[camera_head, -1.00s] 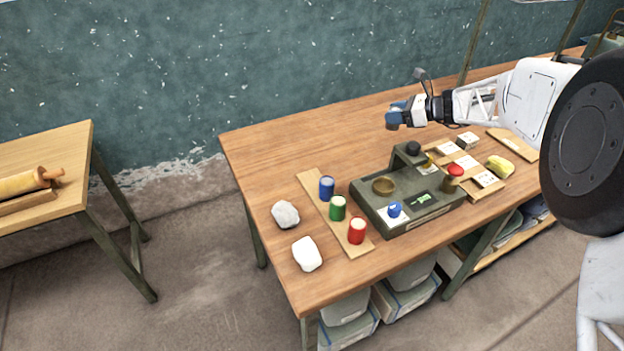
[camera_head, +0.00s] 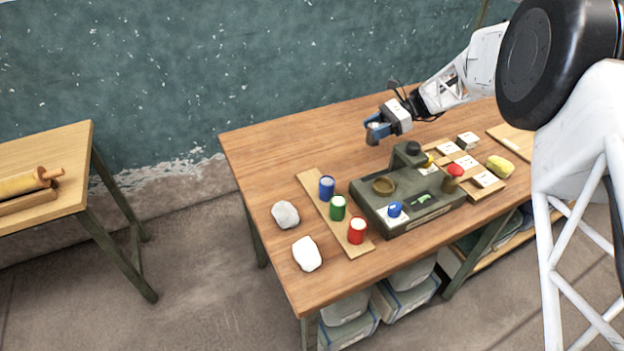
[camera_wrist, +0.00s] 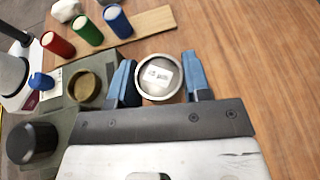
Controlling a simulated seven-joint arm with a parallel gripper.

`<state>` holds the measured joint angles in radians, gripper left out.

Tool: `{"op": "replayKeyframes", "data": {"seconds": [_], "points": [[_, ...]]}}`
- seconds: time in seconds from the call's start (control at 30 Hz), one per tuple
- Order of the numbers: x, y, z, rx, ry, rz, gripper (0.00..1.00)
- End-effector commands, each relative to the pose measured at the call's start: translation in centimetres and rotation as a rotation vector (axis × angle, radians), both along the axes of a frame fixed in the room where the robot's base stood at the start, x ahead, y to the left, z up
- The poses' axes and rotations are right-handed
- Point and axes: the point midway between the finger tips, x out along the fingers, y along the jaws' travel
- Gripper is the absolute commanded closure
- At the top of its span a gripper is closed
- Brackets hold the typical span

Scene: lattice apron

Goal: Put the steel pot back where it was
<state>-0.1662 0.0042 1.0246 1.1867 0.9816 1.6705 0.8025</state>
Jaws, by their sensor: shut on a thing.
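My gripper (camera_head: 378,132) is in the air over the back of the wooden table, behind the dark green console. In the wrist view its blue fingers (camera_wrist: 160,82) are shut on the round steel pot (camera_wrist: 159,76), one finger on each side. The pot has a grey rim and a pale label with dark marks inside. In the head view the fingers mostly hide the pot. The console (camera_head: 436,206) carries a brass dish (camera_head: 383,186), a blue-topped piece on a white square (camera_head: 395,209) and a black knob (camera_head: 413,148).
Blue (camera_head: 327,188), green (camera_head: 338,208) and red (camera_head: 357,230) canisters stand on a wooden strip left of the console. Two pale stones (camera_head: 286,214) lie further left.

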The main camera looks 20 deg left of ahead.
Motion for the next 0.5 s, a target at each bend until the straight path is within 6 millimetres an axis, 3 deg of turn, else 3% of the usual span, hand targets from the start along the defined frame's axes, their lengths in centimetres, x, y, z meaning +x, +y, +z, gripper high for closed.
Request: {"op": "replayKeyframes", "data": {"seconds": [0.5], "points": [[-2.9,1.5,-1.9,-0.002,0.003,0.481,0.88]]}}
